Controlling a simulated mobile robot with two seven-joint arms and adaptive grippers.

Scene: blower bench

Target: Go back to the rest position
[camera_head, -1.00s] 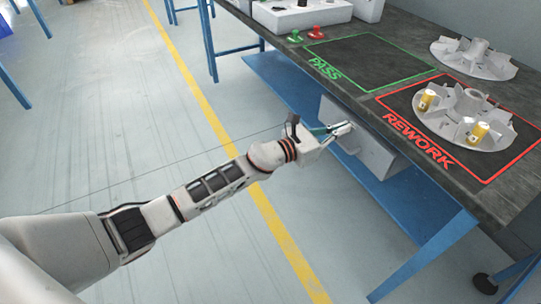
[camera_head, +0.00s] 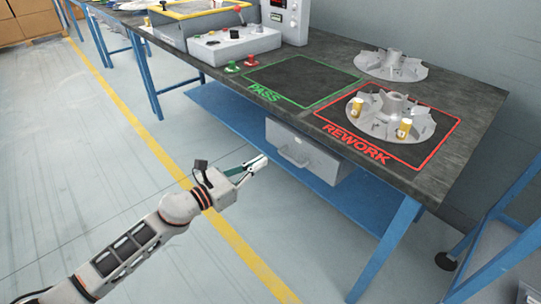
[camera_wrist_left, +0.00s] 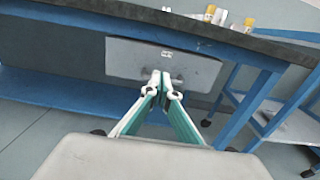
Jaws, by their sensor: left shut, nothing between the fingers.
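My left gripper (camera_head: 256,163) is shut and empty. It hangs in the air in front of the bench, below the level of its top, with the grey drawer (camera_head: 302,152) behind it to the right. In the left wrist view my left gripper (camera_wrist_left: 162,84) has its fingertips together, in front of the closed drawer (camera_wrist_left: 130,62). A gap to the drawer handle seems to be there, but its size is hard to tell. My right gripper is in neither view.
A grey fan wheel (camera_head: 386,127) with yellow clips lies in the red REWORK frame. Another wheel (camera_head: 391,67) lies behind it. The green PASS area (camera_head: 300,78) is empty. A control box (camera_head: 234,44) stands at the back left. Open floor (camera_head: 110,170) lies left of the bench.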

